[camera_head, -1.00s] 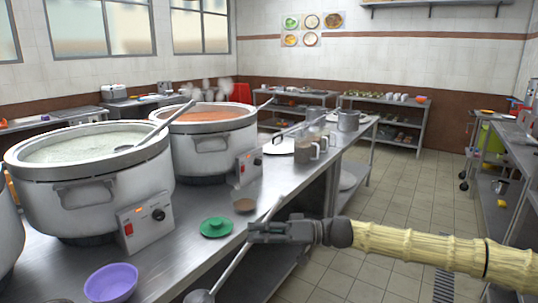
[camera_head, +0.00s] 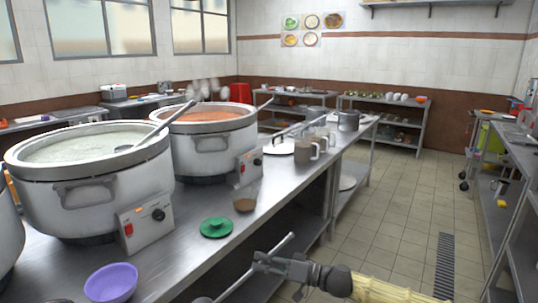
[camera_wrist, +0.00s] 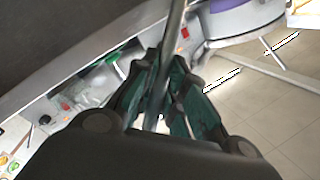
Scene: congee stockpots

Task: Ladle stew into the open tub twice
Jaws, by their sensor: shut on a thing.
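My gripper (camera_head: 268,262) is shut on the metal handle of a ladle (camera_head: 284,245) in front of the counter's edge. The handle slants from upper right to lower left, and the bowl is mostly cut off at the bottom of the head view. In the wrist view, the fingers (camera_wrist: 165,95) close around the ladle's handle (camera_wrist: 174,35). A big pot (camera_head: 212,145) of orange-red stew (camera_head: 205,114) stands behind a pot (camera_head: 85,195) of pale green contents. A purple bowl (camera_head: 111,284) sits at the counter's front left. I cannot tell which container is the open tub.
A green lid (camera_head: 216,228) and a small brown round thing (camera_head: 245,205) lie on the steel counter (camera_head: 185,262). Another ladle (camera_head: 165,125) rests in the pale pot. Several mugs stand farther along. The tiled floor at right is clear.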

